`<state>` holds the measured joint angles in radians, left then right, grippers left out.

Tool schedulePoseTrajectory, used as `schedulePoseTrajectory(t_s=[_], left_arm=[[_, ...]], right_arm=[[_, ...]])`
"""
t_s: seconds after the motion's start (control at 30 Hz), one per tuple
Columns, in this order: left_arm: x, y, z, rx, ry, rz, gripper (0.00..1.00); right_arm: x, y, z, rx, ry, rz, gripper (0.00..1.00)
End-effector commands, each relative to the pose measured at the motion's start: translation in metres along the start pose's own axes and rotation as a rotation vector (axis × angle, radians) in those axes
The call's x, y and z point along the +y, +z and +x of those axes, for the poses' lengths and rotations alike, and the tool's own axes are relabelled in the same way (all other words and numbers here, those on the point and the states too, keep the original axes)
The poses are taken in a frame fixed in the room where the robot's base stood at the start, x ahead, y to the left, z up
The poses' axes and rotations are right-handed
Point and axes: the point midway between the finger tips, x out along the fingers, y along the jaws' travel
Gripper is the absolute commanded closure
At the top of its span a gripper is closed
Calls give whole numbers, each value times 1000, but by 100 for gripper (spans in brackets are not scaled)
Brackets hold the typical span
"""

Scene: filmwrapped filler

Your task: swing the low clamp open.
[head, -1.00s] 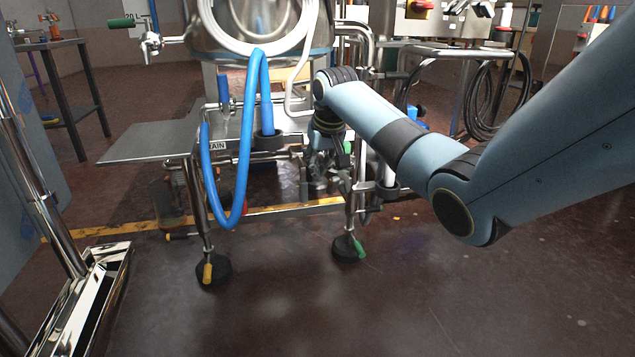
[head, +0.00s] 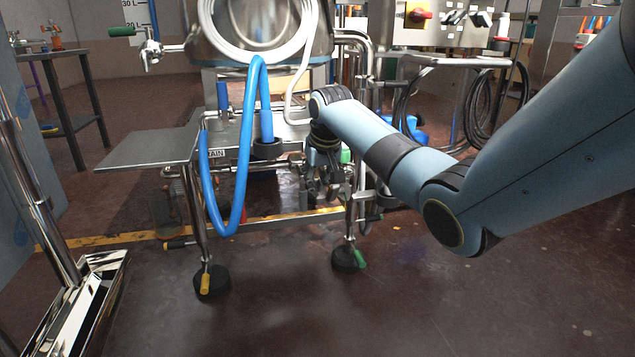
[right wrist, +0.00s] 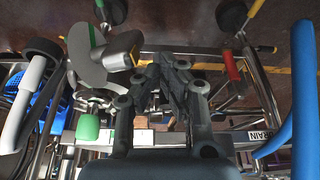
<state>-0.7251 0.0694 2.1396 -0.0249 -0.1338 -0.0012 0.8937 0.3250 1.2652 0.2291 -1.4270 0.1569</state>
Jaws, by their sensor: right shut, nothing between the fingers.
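My right gripper (head: 322,192) points down beside the front right leg of the steel machine frame, under the machine. In the right wrist view its dark fingers (right wrist: 170,66) are together and empty. Left of the fingertips is a shiny, curved metal part with a wing-like shape (right wrist: 120,52), close to the left finger. It may be the low clamp's wing nut, but I cannot tell for sure. Whether it touches the finger is unclear. In the head view the gripper and pipework hide the clamp. My left gripper is not in view.
A blue hose (head: 243,170) loops down left of my gripper and shows at the right of the wrist view (right wrist: 304,100). A steel side shelf (head: 148,147) stands left. A green-handled foot (head: 347,257) is below. Open floor lies in front.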

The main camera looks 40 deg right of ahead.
Motion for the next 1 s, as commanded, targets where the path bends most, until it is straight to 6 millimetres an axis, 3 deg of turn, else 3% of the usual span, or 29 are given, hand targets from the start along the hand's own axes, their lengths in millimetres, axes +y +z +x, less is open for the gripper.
schedulePoseTrajectory(t_s=[0.43,0.7,1.0], left_arm=[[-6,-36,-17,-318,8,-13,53],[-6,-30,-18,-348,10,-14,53],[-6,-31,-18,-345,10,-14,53]], right_arm=[[-18,-20,0,3,89,235,100],[-24,-28,11,0,161,401,100],[-24,-30,10,2,163,408,100]])
